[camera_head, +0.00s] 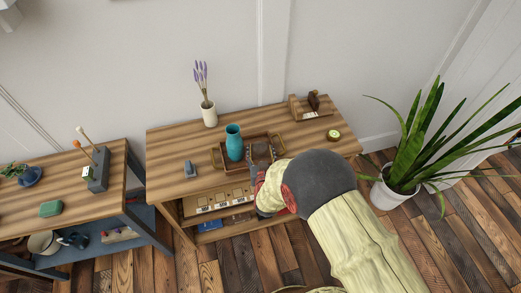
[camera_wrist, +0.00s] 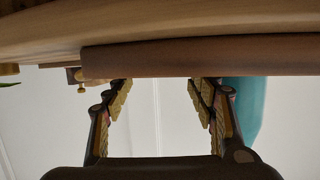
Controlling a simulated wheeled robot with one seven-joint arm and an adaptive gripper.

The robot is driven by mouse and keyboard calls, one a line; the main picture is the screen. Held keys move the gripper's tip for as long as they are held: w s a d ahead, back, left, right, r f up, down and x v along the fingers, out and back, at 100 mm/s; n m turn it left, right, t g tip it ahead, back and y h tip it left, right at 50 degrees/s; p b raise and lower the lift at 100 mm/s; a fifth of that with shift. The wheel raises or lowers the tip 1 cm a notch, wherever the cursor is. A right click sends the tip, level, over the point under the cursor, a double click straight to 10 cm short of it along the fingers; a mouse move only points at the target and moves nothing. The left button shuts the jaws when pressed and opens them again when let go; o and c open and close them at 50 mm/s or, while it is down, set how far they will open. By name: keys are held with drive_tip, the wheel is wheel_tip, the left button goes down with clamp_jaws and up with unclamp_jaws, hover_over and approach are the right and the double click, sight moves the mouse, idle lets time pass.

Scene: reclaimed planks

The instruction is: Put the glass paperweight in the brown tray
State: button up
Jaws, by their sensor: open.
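The brown tray (camera_head: 217,158) stands on the wooden table in the head view, with handles at its ends. Its brown wall (camera_wrist: 200,57) seems to cross the top of the wrist view, just beyond my fingertips. My gripper (camera_head: 261,153) is at the tray's right half, partly hidden by my arm. In the wrist view my gripper (camera_wrist: 160,90) is open, with nothing between its fingers. I cannot make out the glass paperweight for certain. A small round green-topped object (camera_head: 333,134) at the table's right could be it, but is too small to tell.
A teal vase (camera_head: 234,143) stands at the tray's left half, and also shows beside my right finger (camera_wrist: 243,105). A white lavender vase (camera_head: 209,115), a wooden holder (camera_head: 311,107) and a small grey object (camera_head: 190,169) share the table. A potted plant (camera_head: 398,180) stands right.

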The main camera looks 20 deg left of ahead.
drive_tip(key=p+v, duration=0.2)
drive_tip(key=v, duration=0.9)
drive_tip(key=shift+s+r, duration=0.1)
drive_tip(key=w+d+r+m+g, duration=0.1)
drive_tip(key=w+d+r+g, duration=0.1)
drive_tip(key=w+r, duration=0.45)
drive_tip(key=s+d+r+m+g+h, duration=0.1)
drive_tip(key=d+r, duration=0.4)
drive_tip(key=r, duration=0.2)
drive_tip(key=s+d+r+g, duration=0.1)
drive_tip(key=d+r, duration=0.3)
drive_tip(key=r, duration=0.3)
drive_tip(key=s+d+r+g+h, duration=0.2)
drive_tip(key=s+d+r, duration=0.65)
drive_tip(key=d, duration=0.35)
drive_tip(key=s+d+r+m+g+h, duration=0.1)
drive_tip(key=s+d, duration=0.4)
drive_tip(key=s, duration=0.2)
drive_tip(key=s+d+r+m+g+h, duration=0.1)
drive_tip(key=s+d, duration=0.4)
drive_tip(key=s, duration=0.3)
drive_tip(key=shift+s+r, duration=0.35)
drive_tip(key=shift+r, duration=0.05)
